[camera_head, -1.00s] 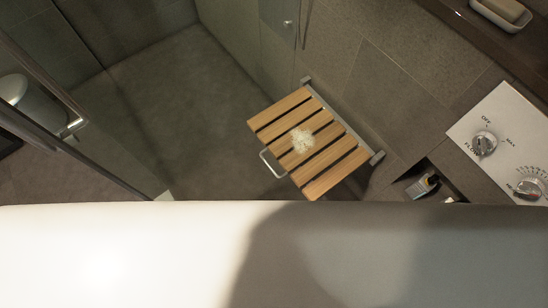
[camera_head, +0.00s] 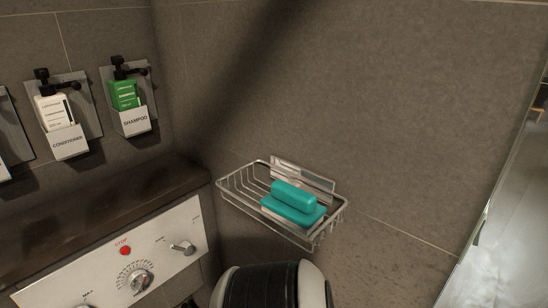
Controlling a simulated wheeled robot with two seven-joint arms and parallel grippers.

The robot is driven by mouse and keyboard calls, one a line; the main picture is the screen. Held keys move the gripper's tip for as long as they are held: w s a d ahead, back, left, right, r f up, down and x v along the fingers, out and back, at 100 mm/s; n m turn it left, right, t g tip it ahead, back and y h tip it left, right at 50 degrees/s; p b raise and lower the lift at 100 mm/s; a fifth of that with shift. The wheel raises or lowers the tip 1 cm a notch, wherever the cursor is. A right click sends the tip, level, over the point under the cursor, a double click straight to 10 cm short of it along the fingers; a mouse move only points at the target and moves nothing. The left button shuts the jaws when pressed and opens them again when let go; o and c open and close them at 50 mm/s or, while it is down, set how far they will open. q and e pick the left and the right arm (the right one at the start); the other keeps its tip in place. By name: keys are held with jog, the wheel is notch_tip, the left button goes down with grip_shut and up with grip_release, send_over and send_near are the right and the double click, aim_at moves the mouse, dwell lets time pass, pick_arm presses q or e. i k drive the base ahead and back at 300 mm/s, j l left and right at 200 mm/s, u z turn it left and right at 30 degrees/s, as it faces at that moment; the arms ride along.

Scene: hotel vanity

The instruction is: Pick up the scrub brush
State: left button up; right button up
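A teal, block-shaped object with a rounded grip on top, which looks like the scrub brush (camera_head: 294,203), lies in a wire basket (camera_head: 232,186) fixed to the tiled wall. It sits toward the basket's right side. Neither of my grippers shows in this view.
A shampoo bottle (camera_head: 125,95) and a conditioner bottle (camera_head: 53,112) hang in wall holders at the left. A dark ledge (camera_head: 100,211) and a white control panel (camera_head: 168,232) with knobs lie below them. The wall right of the basket is bare.

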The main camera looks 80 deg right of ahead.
aim_at(296, 208)
jog(key=l+z, duration=0.15)
jog(key=z, duration=2.55)
jog(key=u, duration=2.55)
jog(key=z, duration=2.6)
